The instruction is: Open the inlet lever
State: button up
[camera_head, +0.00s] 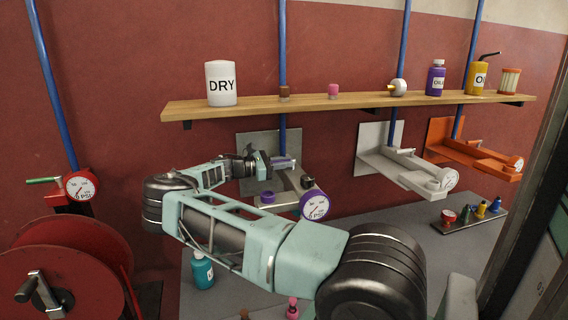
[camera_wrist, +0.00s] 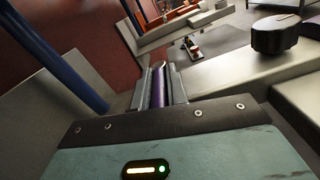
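The inlet lever, a purple bar (camera_wrist: 158,88), lies lengthwise between the two fingers of my gripper (camera_wrist: 160,85) in the wrist view. The fingers are close together, one along each side, and the bar fills the gap. In the head view my gripper (camera_head: 270,163) is at the lever's end, on the left side of a grey unit with a purple-rimmed gauge (camera_head: 314,205). The lever shows there as a small pale purple bar (camera_head: 285,162), partly hidden by the gripper.
A blue pipe (camera_wrist: 55,50) rises close to the left of my gripper. White (camera_head: 405,168) and orange (camera_head: 472,152) units stand to the right. A red reel (camera_head: 65,270) is at lower left.

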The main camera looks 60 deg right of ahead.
grip_shut()
jog(key=shift+s+a+r+n+t+h, duration=0.15)
jog(key=shift+n+t+h, duration=0.45)
jog(key=shift+t, duration=0.3)
jog(key=shift+s+a+n+t+h+p, duration=0.1)
jog(key=shift+s+n+t+h+p, duration=0.1)
jog(key=shift+n+t+h, duration=0.6)
jog(key=shift+s+a+n+t+h+p, duration=0.15)
jog(key=shift+n+t+h, duration=0.15)
jog(key=shift+n+t, duration=0.85)
jog(key=shift+d+m+t, duration=0.1)
jog(key=shift+m+t, duration=0.25)
jog(key=o, duration=0.8)
grip_release()
